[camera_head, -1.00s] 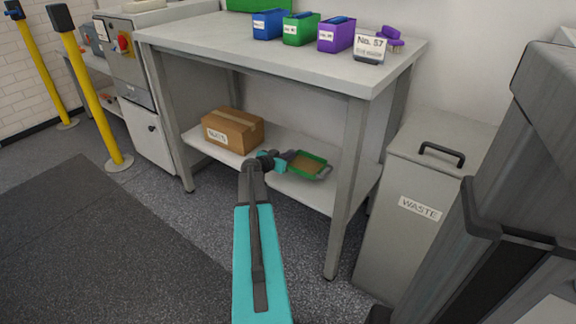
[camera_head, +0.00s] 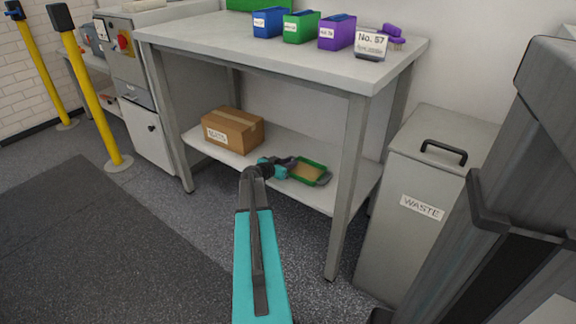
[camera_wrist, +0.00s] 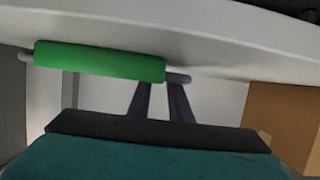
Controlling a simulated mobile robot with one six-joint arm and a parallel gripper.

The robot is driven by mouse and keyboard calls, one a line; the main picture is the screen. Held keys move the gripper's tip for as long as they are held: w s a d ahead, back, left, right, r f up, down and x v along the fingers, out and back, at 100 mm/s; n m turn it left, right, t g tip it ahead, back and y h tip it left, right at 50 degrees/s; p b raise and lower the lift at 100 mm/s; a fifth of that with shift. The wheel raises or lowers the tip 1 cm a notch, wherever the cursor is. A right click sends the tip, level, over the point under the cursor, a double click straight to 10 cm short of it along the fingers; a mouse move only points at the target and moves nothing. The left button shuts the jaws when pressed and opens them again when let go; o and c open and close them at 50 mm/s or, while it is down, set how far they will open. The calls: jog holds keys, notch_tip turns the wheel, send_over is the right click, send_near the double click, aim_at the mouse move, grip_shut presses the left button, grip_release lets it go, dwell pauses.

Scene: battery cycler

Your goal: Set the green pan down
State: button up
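The green pan (camera_head: 310,172) has a green rim, a tan inside and a grey handle at its right end. It is level and low at the lower shelf, by the shelf's front. My gripper (camera_head: 289,162) meets the pan's left side and appears shut on it. In the wrist view the pan (camera_wrist: 98,62) shows edge-on as a green bar with grey stubs at both ends. The two dark fingers of my gripper (camera_wrist: 164,90) reach its near-right part; their grip is partly hidden. I cannot tell whether the pan touches the shelf.
A cardboard box (camera_head: 233,130) stands on the lower shelf (camera_head: 200,141), left of my gripper. A table leg (camera_head: 345,190) rises to the right of the pan. A grey waste bin (camera_head: 415,230) stands further right. Coloured bins (camera_head: 301,28) sit on the tabletop.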

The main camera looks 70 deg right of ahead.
jog(key=shift+r, duration=0.15)
dwell(0.3)
jog(key=p+v, duration=0.2)
jog(key=v, duration=1)
dwell(0.7)
jog(key=w+a+f+n+t+y, duration=0.1)
jog(key=w+a+f+n+y, duration=0.2)
jog(key=a+f, duration=0.7)
jog(key=w+a+f+n+y, duration=0.3)
jog(key=a+f, duration=0.4)
jog(key=a, duration=0.7)
jog(key=w+a+f+n+t+y, duration=0.1)
jog(key=w+a+f+n, duration=0.35)
jog(key=a+f, duration=0.55)
jog(key=s+a+f+n+g+y, duration=0.1)
jog(key=s+a, duration=0.4)
jog(key=a, duration=0.7)
jog(key=s+a+f+n+g+y, duration=0.1)
jog(key=s+a+f+n+y, duration=0.2)
jog(key=a, duration=0.9)
jog(key=s+a+f+n+g+y, duration=0.1)
jog(key=s+a+f+n, duration=0.3)
jog(key=a, duration=0.8)
jog(key=shift+s+n+y, duration=0.8)
jog(key=shift+s+n, duration=0.35)
jog(key=shift+s, duration=0.25)
jog(key=shift+r, duration=0.1)
